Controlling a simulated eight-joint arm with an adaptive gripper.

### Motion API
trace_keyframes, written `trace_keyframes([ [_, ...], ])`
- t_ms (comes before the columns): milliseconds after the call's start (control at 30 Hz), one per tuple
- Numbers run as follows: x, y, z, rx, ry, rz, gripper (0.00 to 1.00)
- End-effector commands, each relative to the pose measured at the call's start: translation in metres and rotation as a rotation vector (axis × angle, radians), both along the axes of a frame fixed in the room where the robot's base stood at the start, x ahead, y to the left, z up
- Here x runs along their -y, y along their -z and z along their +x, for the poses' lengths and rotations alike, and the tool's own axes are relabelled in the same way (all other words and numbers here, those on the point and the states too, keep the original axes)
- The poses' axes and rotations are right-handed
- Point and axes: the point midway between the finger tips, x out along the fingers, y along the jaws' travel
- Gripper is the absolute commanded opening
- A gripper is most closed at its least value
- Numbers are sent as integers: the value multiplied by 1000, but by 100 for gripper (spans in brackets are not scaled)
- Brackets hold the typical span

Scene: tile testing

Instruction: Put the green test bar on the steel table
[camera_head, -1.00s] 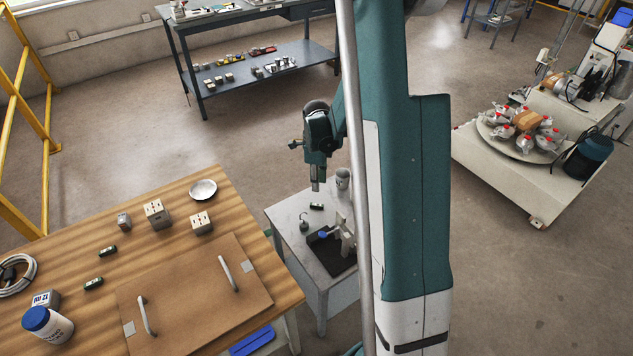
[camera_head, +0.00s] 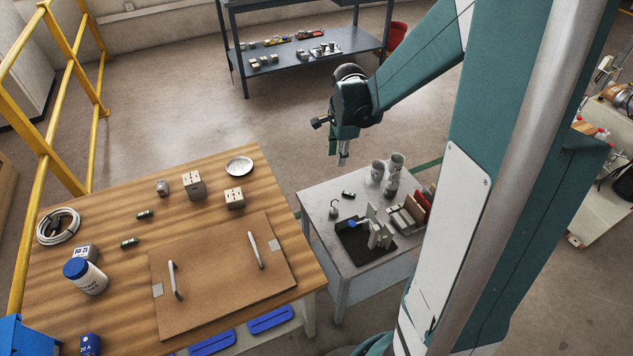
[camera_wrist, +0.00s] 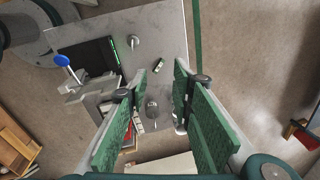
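The steel table (camera_head: 318,210) is the small grey table right of the wooden one. I cannot tell which one the task means. My gripper (camera_head: 343,160) hangs above the far side of the steel table, pointing down. In the wrist view its green-padded fingers (camera_wrist: 163,70) are apart with nothing held between them.
The steel table also carries a black tray (camera_head: 350,240) with a fixture, a hooked weight (camera_head: 334,211) and metal cups (camera_head: 377,172). The wooden table (camera_head: 215,205) holds blocks, a dish (camera_head: 239,166), a handled board (camera_head: 215,275) and a blue-lidded jar (camera_head: 85,277).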

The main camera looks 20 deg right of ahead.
Motion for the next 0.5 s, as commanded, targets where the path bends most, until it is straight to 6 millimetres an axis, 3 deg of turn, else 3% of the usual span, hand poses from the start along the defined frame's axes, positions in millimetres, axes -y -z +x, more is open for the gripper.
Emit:
trace_keyframes([
  [500, -57, -77, -42, 91, -424, -100, 24],
])
